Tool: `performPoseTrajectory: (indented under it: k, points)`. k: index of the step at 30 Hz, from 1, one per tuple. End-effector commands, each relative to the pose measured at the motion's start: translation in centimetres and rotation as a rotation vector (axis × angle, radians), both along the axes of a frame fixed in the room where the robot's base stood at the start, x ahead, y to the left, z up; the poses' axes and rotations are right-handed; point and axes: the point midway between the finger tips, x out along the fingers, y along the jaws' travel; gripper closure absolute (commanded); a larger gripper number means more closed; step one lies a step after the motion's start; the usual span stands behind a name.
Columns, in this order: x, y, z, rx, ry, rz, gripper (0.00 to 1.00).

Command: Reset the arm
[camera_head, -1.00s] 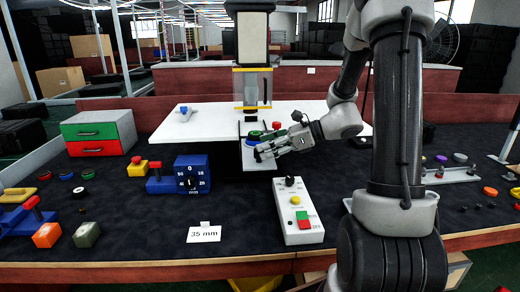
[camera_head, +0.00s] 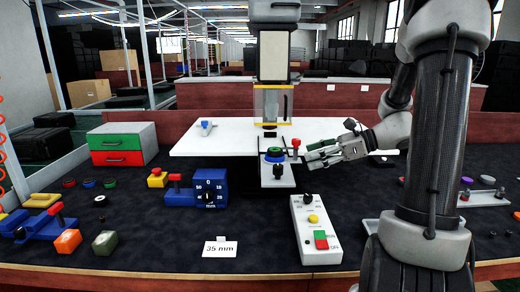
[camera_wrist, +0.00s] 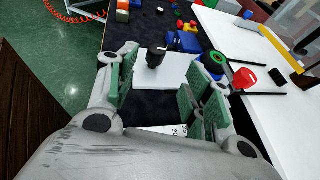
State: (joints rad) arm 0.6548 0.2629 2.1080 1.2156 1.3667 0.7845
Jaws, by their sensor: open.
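My gripper (camera_head: 312,156) is at the right of the machine in the head view, above the bench and beside the small platform. In the wrist view its green-padded fingers (camera_wrist: 160,92) stand apart with nothing between them. The platform (camera_head: 278,182) holds a blue and green round part (camera_head: 273,155) with a black knob (camera_head: 277,171) in front. A red-topped lever (camera_head: 296,144) stands close to the fingertips; it also shows in the wrist view (camera_wrist: 244,78), just right of the right finger.
A white control box (camera_head: 316,232) with red and green buttons stands at the front, near a "35 mm" card (camera_head: 220,248). A blue dial block (camera_head: 211,187) and a drawer box (camera_head: 123,144) are to the left. A white table (camera_head: 215,143) lies behind.

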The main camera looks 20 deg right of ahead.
Motion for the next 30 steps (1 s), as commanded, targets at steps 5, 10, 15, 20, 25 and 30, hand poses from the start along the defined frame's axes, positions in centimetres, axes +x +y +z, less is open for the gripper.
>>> performPoseTrajectory:
  k: [5,10,15,20,25,30]
  points:
    - [0.0,-0.3,-0.4,-0.052,-0.051,0.025,0.49]
    - [-4.5,-1.4,-4.5,-0.281,-0.091,0.217,0.49]
    - [-11.4,-2.1,-5.6,-0.603,-0.194,0.573,0.49]
    - [-15.9,-2.7,-4.4,-0.878,-0.325,0.927,0.49]
    - [-19.2,-3.5,-1.4,-1.188,-0.504,1.323,0.49]
    - [-20.7,-3.0,1.9,-1.442,-0.67,1.557,0.49]
